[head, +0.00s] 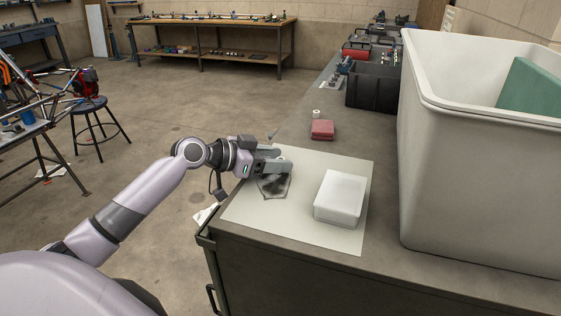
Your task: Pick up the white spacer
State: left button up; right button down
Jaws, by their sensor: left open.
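My left gripper (284,161) reaches in from the left over the back-left part of a pale mat (297,218) on the bench. It is open, with nothing visible between its fingers. A white rectangular block (341,195) lies flat on the mat, to the right of and nearer than the gripper, apart from it. A small white cylinder (316,113) stands farther back on the bench, behind a red block (322,129). Both are white; I cannot tell from the view which is the spacer. My right gripper is not in view.
A dark smudged grey piece (274,187) lies on the mat below my left gripper. A large white bin (480,180) with a green object (530,92) inside walls off the right. A black crate (372,86) stands farther back. Bare bench shows around the red block.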

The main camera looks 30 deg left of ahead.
pick_arm(q)
grip_shut()
jog(key=shift+r, duration=0.15)
